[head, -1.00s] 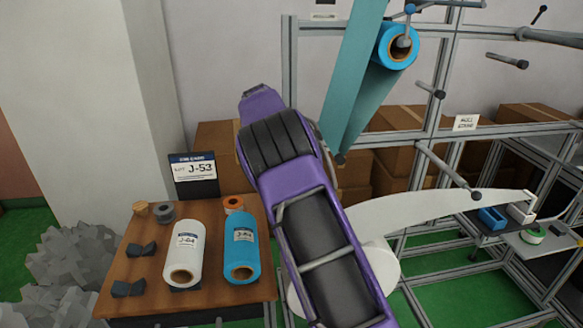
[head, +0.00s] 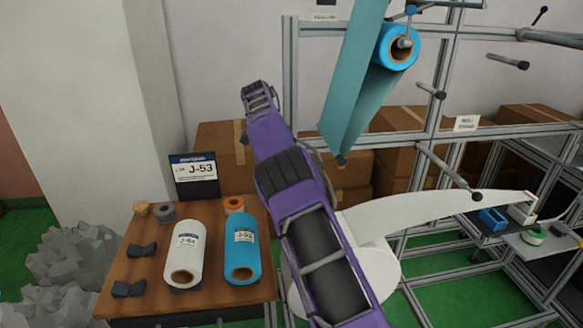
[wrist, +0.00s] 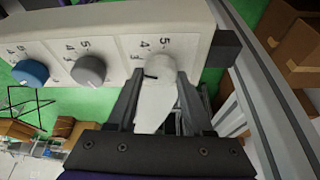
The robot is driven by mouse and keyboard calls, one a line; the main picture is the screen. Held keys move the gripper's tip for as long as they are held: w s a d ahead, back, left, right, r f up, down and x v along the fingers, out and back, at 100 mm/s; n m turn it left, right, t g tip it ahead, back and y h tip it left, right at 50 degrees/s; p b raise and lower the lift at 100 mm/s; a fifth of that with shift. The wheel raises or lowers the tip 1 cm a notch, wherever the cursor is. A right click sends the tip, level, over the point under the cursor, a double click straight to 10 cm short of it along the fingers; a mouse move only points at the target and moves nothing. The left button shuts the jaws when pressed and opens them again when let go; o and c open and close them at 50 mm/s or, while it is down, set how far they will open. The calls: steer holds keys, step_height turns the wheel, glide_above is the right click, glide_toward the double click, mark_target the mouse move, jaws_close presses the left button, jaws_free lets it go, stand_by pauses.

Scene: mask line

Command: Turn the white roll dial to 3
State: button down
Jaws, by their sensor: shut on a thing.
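In the wrist view, the white dial (wrist: 153,92) is the rightmost of three on a pale control box. Its elongated grip lies between the two dark fingers of my gripper (wrist: 158,100), which are shut on it. A short black mark on the dial points left. The printed 5 and 4 show above it; the fingers hide part of the scale, and I cannot tell exactly which number the mark meets. The control box (wrist: 112,20) is cut off by the top edge. In the head view, the dial and my fingertips cannot be made out.
A grey dial (wrist: 90,68) and a blue dial (wrist: 31,73) sit to the left of the white one. Metal frame rails (wrist: 265,100) run close on the right. In the head view, a wooden table (head: 140,262) holds a white roll (head: 186,255) and a blue roll (head: 242,250).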

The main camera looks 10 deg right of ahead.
steer(key=shift+f, duration=0.1)
steer(key=shift+c, duration=1.4)
jaws_free()
